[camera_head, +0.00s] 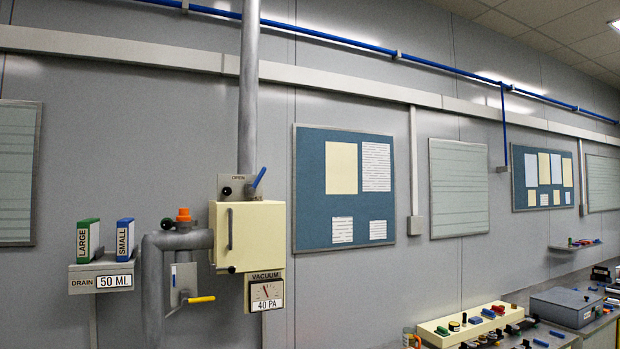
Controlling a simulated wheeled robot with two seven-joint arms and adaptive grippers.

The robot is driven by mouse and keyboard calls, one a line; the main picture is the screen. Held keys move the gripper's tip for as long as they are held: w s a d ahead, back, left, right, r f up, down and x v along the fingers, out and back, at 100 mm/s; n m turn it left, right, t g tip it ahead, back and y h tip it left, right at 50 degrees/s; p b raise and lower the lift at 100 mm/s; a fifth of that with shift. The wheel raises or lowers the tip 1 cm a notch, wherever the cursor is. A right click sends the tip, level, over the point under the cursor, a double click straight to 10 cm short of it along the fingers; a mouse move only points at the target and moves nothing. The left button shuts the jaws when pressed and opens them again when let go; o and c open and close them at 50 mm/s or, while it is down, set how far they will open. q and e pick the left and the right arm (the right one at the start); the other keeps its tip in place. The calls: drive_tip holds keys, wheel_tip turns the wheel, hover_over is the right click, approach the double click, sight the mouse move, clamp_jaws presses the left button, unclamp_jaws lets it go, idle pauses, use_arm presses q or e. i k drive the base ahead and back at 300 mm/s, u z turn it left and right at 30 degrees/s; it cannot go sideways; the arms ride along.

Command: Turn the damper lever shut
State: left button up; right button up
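A lever with a blue handle (259,177) sits on a small metal plate (236,187) at the foot of the vertical grey duct, just above a cream box (247,237). The blue handle is tilted, its tip up and to the right. The plate's top edge reads OPEN, and a round black knob (227,191) is at its left. I cannot tell for certain that this is the damper lever. A second lever with a yellow handle (201,299) lies nearly level below the grey pipe. Neither of my grippers is in view.
A VACUUM gauge (266,291) marked 40 PA hangs below the box. A grey pipe (153,285) with an orange cap (183,215) stands left of it. A DRAIN shelf (100,277) holds green LARGE and blue SMALL blocks. A bench with parts is at lower right.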

sight(252, 189)
drive_tip(key=z, duration=1.1)
drive_tip(key=i, duration=3.35)
drive_tip(key=u, duration=2.15)
